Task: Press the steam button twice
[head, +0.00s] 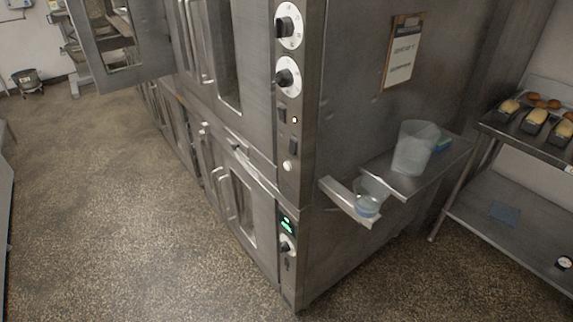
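A steel oven stack stands in the middle of the head view, with a narrow control panel (298,95) on its front corner. The panel carries two dark knobs on white dials, the upper knob (285,27) and the lower knob (284,77). Below them are dark rocker switches (294,145) and a round pale button (289,166). A lower panel has a green lit display (286,223) and another knob (286,246). No steam label is readable, so I cannot tell which control is the steam button. Neither of my grippers is in view.
An upper oven door (90,45) stands open at the upper left. A side shelf (430,165) holds a clear jug (415,148); a small clear cup (367,203) sits on a lower ledge. A rack (525,135) with loaf tins stands right. The floor at left is clear.

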